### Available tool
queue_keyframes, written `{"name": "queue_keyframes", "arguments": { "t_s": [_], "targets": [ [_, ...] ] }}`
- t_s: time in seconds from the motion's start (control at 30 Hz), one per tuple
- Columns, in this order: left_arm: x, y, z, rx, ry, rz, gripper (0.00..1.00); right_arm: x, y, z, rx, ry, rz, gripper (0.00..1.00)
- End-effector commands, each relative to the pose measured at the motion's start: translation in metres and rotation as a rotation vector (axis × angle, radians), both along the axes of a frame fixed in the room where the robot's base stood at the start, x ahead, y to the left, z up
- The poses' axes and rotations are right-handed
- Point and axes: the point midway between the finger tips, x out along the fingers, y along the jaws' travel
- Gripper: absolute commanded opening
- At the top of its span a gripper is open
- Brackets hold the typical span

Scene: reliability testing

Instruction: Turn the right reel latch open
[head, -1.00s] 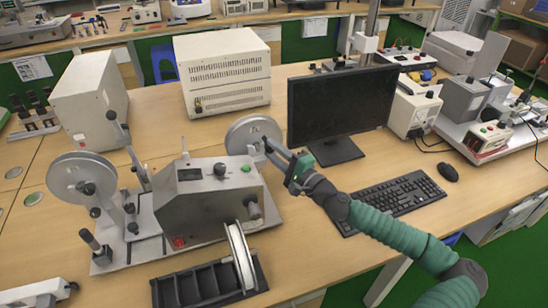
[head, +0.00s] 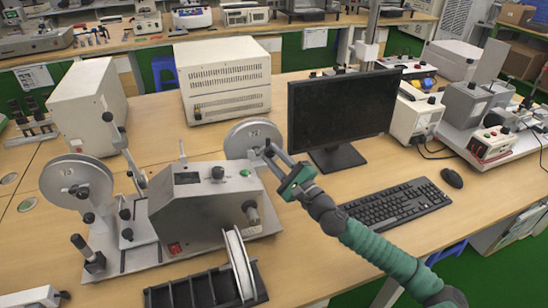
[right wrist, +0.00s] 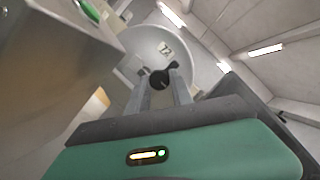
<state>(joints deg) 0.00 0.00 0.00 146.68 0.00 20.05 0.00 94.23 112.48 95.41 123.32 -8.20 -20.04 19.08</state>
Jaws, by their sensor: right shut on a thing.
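The right reel (head: 238,134) is a pale grey disc standing upright at the right side of the grey reel machine (head: 205,210). In the right wrist view the reel (right wrist: 148,42) faces me, with the dark latch (right wrist: 159,79) at its hub. My right gripper (head: 266,150) reaches in from the right at the hub. In the right wrist view its two fingers (right wrist: 160,82) are shut on the dark latch, one on each side. In the head view the fingers partly hide the latch. My left gripper is not in view.
A left reel (head: 75,183) stands at the machine's other end. A black rack (head: 195,290) holding a white reel (head: 240,265) is in front. A monitor (head: 340,108) and keyboard (head: 395,205) stand to the right, close to my arm. A beige box (head: 225,80) is behind.

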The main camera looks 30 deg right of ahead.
Motion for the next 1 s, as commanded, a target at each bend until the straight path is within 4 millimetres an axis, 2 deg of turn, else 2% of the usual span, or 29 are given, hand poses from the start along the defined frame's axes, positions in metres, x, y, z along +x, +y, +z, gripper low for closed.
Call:
{"name": "queue_keyframes", "arguments": {
  "t_s": [0.17, 0.2, 0.33, 0.67, 0.77, 1.0],
  "targets": [
    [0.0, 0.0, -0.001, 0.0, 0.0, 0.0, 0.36, 0.001, 0.001, -0.005, 0.005, 0.009, 0.003, 0.0],
    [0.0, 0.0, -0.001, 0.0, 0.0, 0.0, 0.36, 0.001, 0.001, -0.005, 0.005, 0.008, 0.003, 0.32],
    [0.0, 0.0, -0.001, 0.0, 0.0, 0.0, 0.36, 0.001, 0.001, -0.004, 0.003, 0.006, 0.002, 0.49],
    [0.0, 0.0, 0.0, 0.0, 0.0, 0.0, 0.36, -0.003, 0.0, -0.003, 0.001, 0.005, 0.001, 0.49],
    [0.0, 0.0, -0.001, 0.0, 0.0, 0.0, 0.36, -0.018, -0.002, -0.007, 0.002, 0.004, 0.0, 0.49],
    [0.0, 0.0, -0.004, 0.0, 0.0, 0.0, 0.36, -0.084, -0.01, -0.022, 0.003, 0.003, -0.005, 0.49]
  ]
}}
